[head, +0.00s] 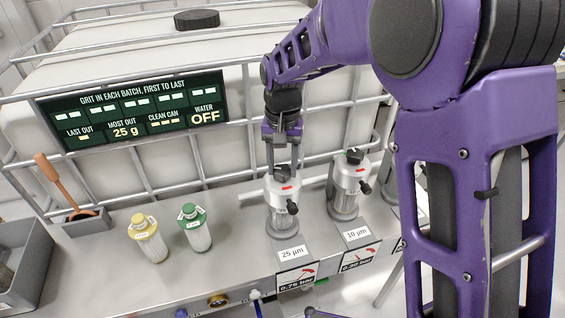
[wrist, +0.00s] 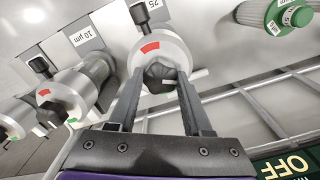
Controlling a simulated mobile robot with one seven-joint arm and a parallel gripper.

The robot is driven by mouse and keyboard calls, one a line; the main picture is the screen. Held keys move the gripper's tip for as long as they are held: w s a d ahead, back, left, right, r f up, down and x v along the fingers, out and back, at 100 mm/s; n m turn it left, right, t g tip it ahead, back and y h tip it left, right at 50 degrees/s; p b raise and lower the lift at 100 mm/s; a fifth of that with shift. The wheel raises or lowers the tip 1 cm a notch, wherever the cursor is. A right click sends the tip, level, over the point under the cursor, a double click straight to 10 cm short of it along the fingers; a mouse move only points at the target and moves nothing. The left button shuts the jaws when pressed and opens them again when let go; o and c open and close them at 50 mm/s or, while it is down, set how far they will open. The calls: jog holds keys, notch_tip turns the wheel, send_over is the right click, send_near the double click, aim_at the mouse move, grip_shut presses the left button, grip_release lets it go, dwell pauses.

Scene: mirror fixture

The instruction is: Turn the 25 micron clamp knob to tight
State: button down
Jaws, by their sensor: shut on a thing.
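The 25 micron housing (head: 282,212) is a clear upright cylinder with a silver head, behind the "25 µm" label (head: 292,253). Its black clamp knob (head: 283,171) is on top, and a red mark shows on the head beside it. My gripper (head: 284,164) points down from above, shut on this knob, one finger on each side. The wrist view shows the knob (wrist: 160,78) between the two fingers and the red mark (wrist: 150,47) facing away from my palm. The knob's underside is hidden.
The 10 µm housing (head: 345,188) stands close on the right, with another partly behind my arm. A railed white tank (head: 190,60) with a dark sign (head: 135,108) is behind. The bench between bottles and housing is clear.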

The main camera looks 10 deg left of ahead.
aim_at(282, 168)
jog(key=m+p, duration=0.1)
jog(key=m, duration=0.5)
jog(key=shift+r, duration=0.1)
jog(key=m+p, duration=0.1)
jog(key=m, duration=0.5)
jog(key=shift+m, duration=0.3)
dwell(0.3)
jog(key=shift+c, duration=1.6)
grip_release()
notch_tip(282, 168, up, 17)
jog(key=shift+r, duration=0.15)
